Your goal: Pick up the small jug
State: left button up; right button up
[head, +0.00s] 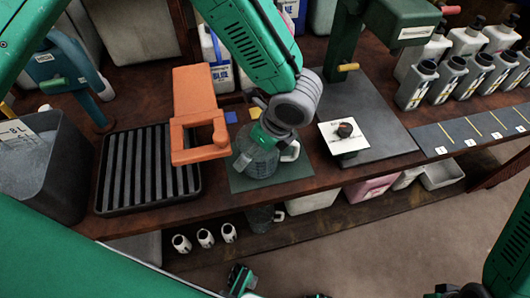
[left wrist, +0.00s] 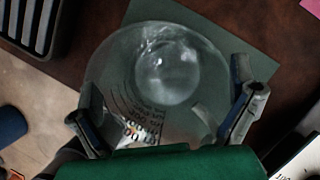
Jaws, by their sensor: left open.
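A small clear jug (head: 258,163) with a pale handle stands on a dark green mat (head: 300,170) near the table's front edge. In the left wrist view the jug (left wrist: 160,70) appears as a round, see-through shape with printed markings on its side. My left gripper (head: 262,140) is over the jug from above. In the left wrist view its two fingers (left wrist: 165,112) are spread, one on each side of the jug. I cannot tell whether they touch it.
An orange bracket (head: 197,115) stands close left of the jug, by a black ribbed tray (head: 128,170). A grey bin (head: 45,165) is at far left. Another clear vessel (head: 260,218) shows below the table edge.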

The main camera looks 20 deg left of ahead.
pick_arm(q)
jog(key=shift+s+a, duration=0.1)
jog(key=shift+d, duration=0.3)
jog(key=c, duration=0.9)
jog(key=shift+d, duration=0.15)
jog(key=shift+c, duration=0.5)
jog(key=shift+a, duration=0.2)
